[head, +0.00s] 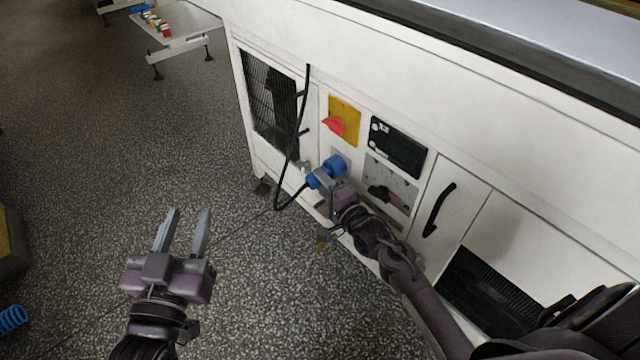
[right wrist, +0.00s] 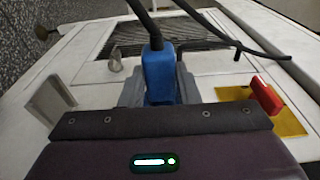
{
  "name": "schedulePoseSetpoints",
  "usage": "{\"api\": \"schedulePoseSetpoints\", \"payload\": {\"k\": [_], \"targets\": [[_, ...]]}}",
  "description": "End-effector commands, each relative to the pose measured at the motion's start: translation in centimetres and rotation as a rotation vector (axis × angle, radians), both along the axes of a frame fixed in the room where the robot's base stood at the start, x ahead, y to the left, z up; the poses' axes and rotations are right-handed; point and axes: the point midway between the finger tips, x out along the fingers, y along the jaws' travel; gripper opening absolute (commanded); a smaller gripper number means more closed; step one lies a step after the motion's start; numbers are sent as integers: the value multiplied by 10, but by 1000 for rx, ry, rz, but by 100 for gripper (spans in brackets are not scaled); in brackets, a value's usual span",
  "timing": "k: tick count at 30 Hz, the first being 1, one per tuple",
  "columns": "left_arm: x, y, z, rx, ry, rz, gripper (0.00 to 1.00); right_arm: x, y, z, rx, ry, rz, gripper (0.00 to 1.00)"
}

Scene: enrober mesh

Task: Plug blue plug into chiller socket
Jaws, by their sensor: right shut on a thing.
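The blue plug (head: 314,180) has a black cable and is held at the white chiller's front in the head view. My right gripper (head: 325,179) is shut on it. In the right wrist view the plug (right wrist: 158,75) stands between the two grey fingers, with its cable running upward. A blue socket (head: 335,164) on a grey plate sits on the panel right beside the plug. The gripper and plug partly cover the gap, so I cannot tell whether the plug is in the socket. My left gripper (head: 190,213) is open and empty, above the floor away from the machine.
The black cable (head: 293,150) hangs in a loop before the dark grille (head: 270,103). A red switch on a yellow plate (head: 344,120), a dark display (head: 398,147) and a black door handle (head: 439,209) are near the right arm. The floor at left is mostly free.

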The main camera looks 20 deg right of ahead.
Motion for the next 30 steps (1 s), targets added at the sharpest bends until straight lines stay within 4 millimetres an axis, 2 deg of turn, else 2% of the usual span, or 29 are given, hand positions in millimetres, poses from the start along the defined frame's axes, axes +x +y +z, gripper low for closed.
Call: {"api": "schedulePoseSetpoints", "payload": {"k": [12,30], "targets": [[0,0,2,0,0,0,36,2,-5,3,0,-5,-4,0],[0,0,15,0,0,0,36,-7,19,2,1,-4,2,0]]}}
